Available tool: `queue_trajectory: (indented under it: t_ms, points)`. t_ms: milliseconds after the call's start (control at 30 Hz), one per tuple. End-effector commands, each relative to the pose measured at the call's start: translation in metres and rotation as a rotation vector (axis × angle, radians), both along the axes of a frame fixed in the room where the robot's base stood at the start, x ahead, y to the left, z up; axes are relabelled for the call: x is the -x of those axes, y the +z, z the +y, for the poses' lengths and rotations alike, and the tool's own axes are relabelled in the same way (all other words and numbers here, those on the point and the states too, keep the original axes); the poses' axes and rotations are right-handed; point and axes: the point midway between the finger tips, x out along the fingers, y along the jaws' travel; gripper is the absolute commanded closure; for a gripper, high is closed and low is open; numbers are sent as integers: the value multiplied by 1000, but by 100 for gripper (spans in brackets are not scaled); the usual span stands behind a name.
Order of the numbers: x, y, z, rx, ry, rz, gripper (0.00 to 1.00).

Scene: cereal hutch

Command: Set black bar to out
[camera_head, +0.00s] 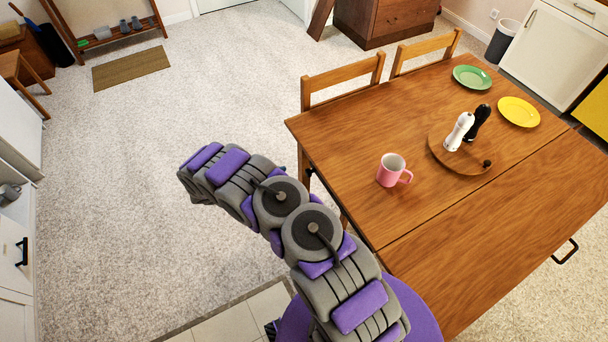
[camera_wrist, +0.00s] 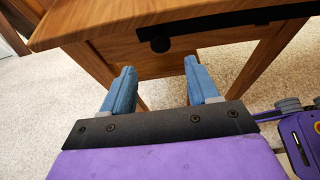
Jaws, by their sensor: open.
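A black bar (camera_wrist: 225,18) runs along under the edge of the wooden table (camera_wrist: 110,20) in the wrist view. A round black knob (camera_wrist: 160,45) shows at its left part, against the wooden face below the tabletop. My gripper (camera_wrist: 159,66) is open and empty, its two blue fingers pointing toward the table. The knob appears between and beyond the fingertips, and I see no contact. In the head view, a small black piece (camera_head: 309,172) shows under the left edge of the table (camera_head: 345,150). My gripper cannot be made out there; only my arm shows.
A pink mug (camera_head: 390,170) stands near the table's left edge. A round wooden board (camera_head: 438,148) holds a white and a black mill. Green and yellow plates lie farther back. Chairs (camera_head: 340,80) stand along the far side. Carpet (camera_head: 130,170) left of the table is clear.

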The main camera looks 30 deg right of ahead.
Motion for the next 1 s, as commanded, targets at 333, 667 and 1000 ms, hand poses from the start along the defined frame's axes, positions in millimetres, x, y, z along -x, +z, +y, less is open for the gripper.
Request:
queue_trajectory:
  t_ms: [333, 667, 1000]
  points:
    - [-2, -27, -63, -5, -3, 0, 40]
    - [-3, -35, -85, 0, 1, -1, 40]
    - [-3, -35, -86, -1, 0, -1, 48]
